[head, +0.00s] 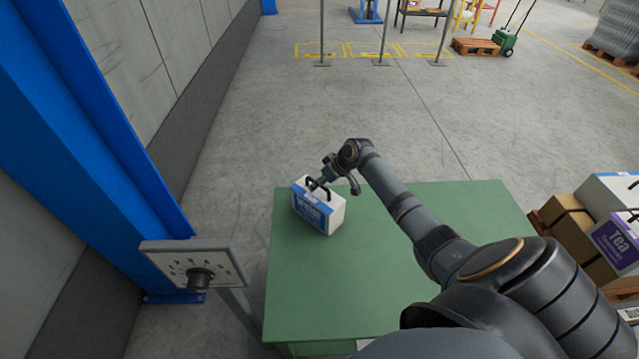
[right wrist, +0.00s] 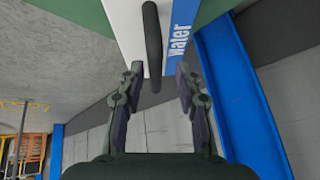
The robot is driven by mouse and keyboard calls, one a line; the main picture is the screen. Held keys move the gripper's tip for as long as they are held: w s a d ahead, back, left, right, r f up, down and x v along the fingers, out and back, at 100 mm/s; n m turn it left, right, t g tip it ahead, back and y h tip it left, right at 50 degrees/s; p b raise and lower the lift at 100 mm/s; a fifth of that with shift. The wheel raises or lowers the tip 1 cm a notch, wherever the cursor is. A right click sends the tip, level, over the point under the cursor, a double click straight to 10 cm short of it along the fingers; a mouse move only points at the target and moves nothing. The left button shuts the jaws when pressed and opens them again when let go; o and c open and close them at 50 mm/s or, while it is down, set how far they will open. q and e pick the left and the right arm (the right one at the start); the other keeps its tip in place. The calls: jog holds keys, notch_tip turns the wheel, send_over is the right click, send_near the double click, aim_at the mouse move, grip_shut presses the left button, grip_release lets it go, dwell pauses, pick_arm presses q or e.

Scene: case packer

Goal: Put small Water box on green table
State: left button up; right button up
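The small Water box (head: 318,206) is white with a blue label and a dark top handle. It is upright at the far left corner of the green table (head: 310,285) and appears to rest on the top. My right gripper (head: 335,183) is at the top of the box. In the right wrist view the gripper (right wrist: 158,68) is open, with a finger on each side of the dark handle (right wrist: 152,40) and gaps between. The white top and "Water" label (right wrist: 180,40) show beyond the fingers. My left gripper is not in view.
A grey dial panel (head: 195,262) on a post stands left of the table, next to a blue column (head: 100,130). Cartons and a purple Tea box (head: 617,240) are stacked on a pallet at the right. The table's left and front part is clear.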

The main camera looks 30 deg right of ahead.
jog(key=v, duration=1.2)
